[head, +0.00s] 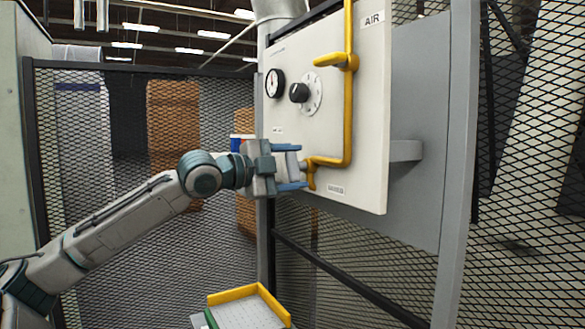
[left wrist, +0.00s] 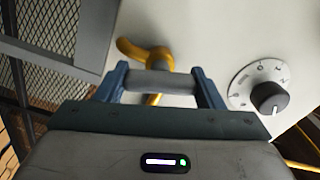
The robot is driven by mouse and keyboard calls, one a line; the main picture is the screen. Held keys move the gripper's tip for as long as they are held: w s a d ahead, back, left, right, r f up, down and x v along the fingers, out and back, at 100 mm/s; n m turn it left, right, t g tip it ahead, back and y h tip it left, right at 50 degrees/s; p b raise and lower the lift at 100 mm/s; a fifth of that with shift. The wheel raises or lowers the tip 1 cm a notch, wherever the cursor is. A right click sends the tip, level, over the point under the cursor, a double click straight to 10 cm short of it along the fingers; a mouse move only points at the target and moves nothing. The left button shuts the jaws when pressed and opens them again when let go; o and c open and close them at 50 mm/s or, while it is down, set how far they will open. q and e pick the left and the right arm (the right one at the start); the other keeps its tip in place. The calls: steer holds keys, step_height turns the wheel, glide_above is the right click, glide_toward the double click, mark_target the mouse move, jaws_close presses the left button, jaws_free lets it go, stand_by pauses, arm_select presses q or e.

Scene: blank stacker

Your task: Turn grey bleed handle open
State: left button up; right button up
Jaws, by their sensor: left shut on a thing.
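My left gripper (head: 291,168) is at the lower left of the white panel (head: 350,110). Its blue fingers are shut on the grey bleed handle (head: 293,161), a short grey bar lying between them. In the left wrist view the grey bar (left wrist: 162,83) spans the gap between the fingertips, in front of a yellow fitting (left wrist: 150,55). The handle's mount is partly hidden by the gripper. My right gripper is in neither view.
A yellow pipe (head: 348,110) runs down the panel and bends left near my fingers. A yellow lever (head: 335,60), a black knob (head: 299,92) and a gauge (head: 275,83) are above. Mesh fencing (head: 130,230) stands behind; a yellow-edged tray (head: 245,310) is below.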

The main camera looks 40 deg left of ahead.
arm_select(q)
steer(key=shift+m, duration=1.8)
steer(key=shift+f, duration=0.1)
steer(key=o, duration=1)
steer(key=shift+s+b, duration=0.15)
steer(key=shift+b, duration=0.3)
steer(key=b+v, duration=1)
steer(key=b, duration=0.1)
steer(key=shift+s+a, duration=0.1)
steer(key=shift+s, duration=0.2)
